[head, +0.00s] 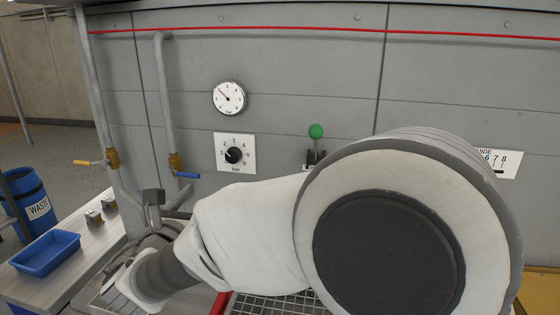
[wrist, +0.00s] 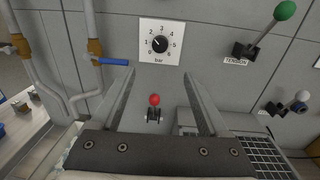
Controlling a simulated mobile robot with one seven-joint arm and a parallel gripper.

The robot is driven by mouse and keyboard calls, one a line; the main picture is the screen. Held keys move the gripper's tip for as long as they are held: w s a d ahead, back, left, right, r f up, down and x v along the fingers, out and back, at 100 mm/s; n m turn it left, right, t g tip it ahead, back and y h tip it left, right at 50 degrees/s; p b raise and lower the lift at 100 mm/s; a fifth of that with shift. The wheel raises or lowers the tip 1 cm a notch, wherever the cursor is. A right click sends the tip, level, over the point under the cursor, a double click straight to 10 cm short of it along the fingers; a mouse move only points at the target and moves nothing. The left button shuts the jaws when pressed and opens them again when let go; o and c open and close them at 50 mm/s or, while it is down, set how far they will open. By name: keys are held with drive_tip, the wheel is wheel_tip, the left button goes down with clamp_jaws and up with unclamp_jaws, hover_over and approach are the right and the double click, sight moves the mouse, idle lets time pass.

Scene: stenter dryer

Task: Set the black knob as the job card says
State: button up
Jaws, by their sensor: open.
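The black knob (head: 234,155) sits on a white square dial plate marked "bar", on the grey wall panel. It also shows in the wrist view (wrist: 160,43), with numbers running round it from 0 to 6. Its pointer mark is too small to read surely. My gripper (wrist: 158,76) is open and empty. In the wrist view its two fingers reach up towards the wall, with their tips below the dial plate and apart from the knob. No job card can be made out in either view.
A round gauge (head: 229,98) is above the knob. A blue-handled valve (wrist: 112,61) is left of the dial plate. A red-ball lever (wrist: 154,100) shows between my fingers. A blue tray (head: 46,252) lies left.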

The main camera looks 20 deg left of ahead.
sight(232, 157)
drive_tip(key=w+a+p, duration=0.1)
drive_tip(key=w, duration=0.4)
drive_tip(key=w+a+p, duration=0.1)
drive_tip(key=w, duration=0.5)
drive_tip(key=w+a+p, duration=0.1)
drive_tip(key=w, duration=0.5)
clamp_jaws()
drive_tip(key=shift+f+m+b, duration=0.15)
drive_tip(key=shift+m+b, duration=0.15)
drive_tip(key=shift+b, duration=0.45)
